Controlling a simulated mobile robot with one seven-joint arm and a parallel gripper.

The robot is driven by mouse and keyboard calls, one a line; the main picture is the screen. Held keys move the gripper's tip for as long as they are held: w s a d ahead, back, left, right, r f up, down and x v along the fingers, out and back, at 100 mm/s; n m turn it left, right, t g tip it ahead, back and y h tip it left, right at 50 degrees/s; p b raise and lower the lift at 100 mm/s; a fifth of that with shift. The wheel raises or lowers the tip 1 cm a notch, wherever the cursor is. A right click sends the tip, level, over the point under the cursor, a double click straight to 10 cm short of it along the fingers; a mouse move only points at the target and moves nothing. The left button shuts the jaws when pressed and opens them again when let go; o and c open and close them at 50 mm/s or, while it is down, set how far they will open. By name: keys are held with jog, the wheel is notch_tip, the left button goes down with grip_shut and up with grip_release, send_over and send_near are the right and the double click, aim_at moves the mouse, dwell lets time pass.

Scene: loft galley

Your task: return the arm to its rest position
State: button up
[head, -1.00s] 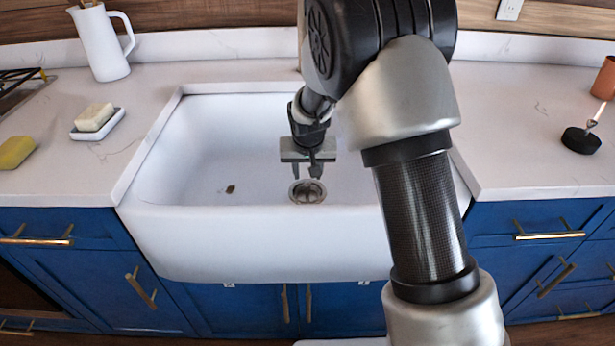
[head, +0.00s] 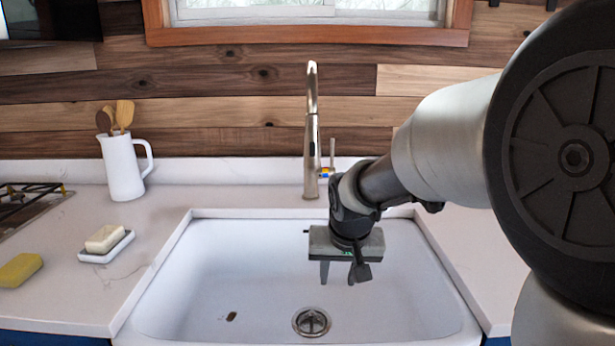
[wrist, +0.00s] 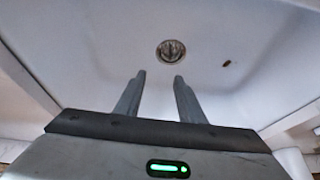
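My gripper (head: 340,274) hangs over the white sink (head: 240,270) with its fingers pointing down. In the wrist view my gripper (wrist: 158,80) shows two fingers spread apart with nothing between them. The sink's drain (wrist: 171,51) lies beyond the fingertips in that view. My arm reaches in from the right side of the head view and hides part of the counter and wall there.
A chrome faucet (head: 312,140) stands behind the sink, close to my wrist. On the left counter are a white pitcher (head: 122,168) with utensils, a soap bar (head: 105,238) on a dish (head: 92,257) and a yellow sponge (head: 20,270). A small brown scrap (head: 232,316) lies in the sink.

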jog(key=s+d+r, duration=0.3)
jog(key=s, duration=0.4)
jog(key=s+d+r, duration=0.2)
jog(key=s, duration=0.5)
jog(key=s+d+r, duration=0.3)
jog(key=s, duration=0.5)
notch_tip(320, 180, up, 23)
jog(key=p, duration=2.3)
jog(key=shift+s+a+r+t, duration=0.15)
jog(key=shift+a+t, duration=0.05)
jog(key=shift+t, duration=0.2)
